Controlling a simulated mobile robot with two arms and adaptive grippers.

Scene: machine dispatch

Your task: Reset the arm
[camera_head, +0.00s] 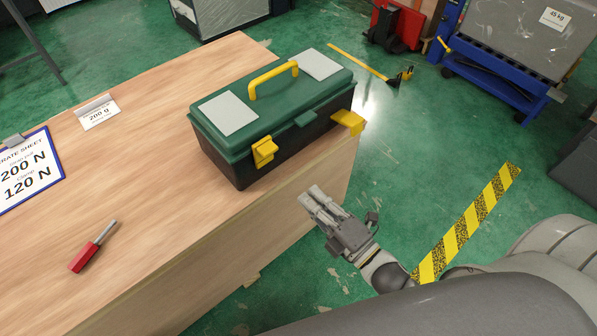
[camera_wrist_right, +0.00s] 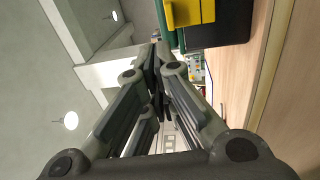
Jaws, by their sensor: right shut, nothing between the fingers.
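My right gripper (camera_head: 312,198) hangs over the floor just off the table's edge, in front of the toolbox. Its fingers are together with nothing between them. In the right wrist view the fingertips (camera_wrist_right: 157,50) meet near the middle of the picture. My right arm comes in from the lower right. My left gripper is in neither view.
A green and black toolbox (camera_head: 284,122) with yellow latches stands shut at the table's right edge. The wooden table (camera_head: 170,170) also holds a red-handled screwdriver (camera_head: 86,256), a rate sheet (camera_head: 25,172) and a 200 g card (camera_head: 100,115). A blue cart (camera_head: 490,75) stands behind right.

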